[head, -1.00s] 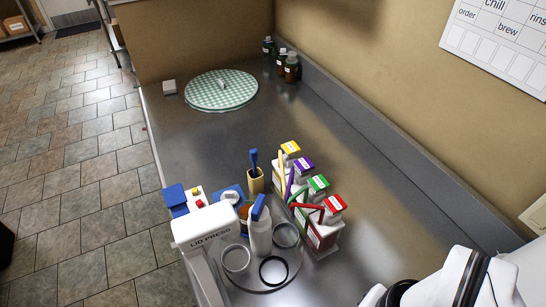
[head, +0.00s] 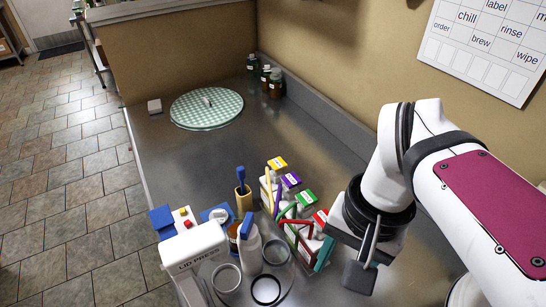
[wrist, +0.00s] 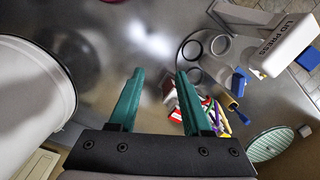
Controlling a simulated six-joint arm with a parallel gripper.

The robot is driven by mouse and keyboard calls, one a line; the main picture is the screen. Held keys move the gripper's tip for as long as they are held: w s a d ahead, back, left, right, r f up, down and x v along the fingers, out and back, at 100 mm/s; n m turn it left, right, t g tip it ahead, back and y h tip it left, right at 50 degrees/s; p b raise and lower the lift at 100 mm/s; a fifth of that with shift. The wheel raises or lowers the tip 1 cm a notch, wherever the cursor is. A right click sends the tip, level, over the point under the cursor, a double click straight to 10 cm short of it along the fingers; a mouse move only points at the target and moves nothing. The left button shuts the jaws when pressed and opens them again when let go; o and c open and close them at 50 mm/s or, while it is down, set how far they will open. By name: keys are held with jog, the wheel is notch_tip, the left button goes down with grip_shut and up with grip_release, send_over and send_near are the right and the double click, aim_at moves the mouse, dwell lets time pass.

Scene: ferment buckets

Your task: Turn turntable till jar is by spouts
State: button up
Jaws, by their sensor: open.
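The turntable (head: 290,283) is a grey disc at the counter's front. It bears open rings (head: 226,278), a black ring (head: 266,290) and a white bottle with a blue top (head: 250,250). An orange-brown jar (head: 233,236) is partly hidden behind the bottle. Cartons with coloured labels and yellow, purple, green and red spouts (head: 296,222) stand just behind and right of the disc. My gripper (head: 324,254), with teal fingers, is right of the cartons; only part shows. In the wrist view my gripper (wrist: 160,80) is open and empty, with the cartons (wrist: 190,107) beyond the right finger.
A white lid press (head: 195,250) stands left of the turntable. A yellow holder with a blue-handled tool (head: 243,195) is behind it. A green checkered disc (head: 205,108) and dark bottles (head: 265,80) are far back. A white bucket (wrist: 30,95) fills the wrist view's left. Mid-counter is clear.

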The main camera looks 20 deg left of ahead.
jog(key=w+a+r+n, duration=0.2)
jog(key=w+a+r, duration=0.3)
jog(key=w+a, duration=0.4)
jog(key=r+n+h, duration=0.1)
send_over(246, 222)
jog(key=shift+t, duration=0.3)
notch_tip(246, 222, down, 15)
jog(key=shift+f, duration=0.15)
grip_shut()
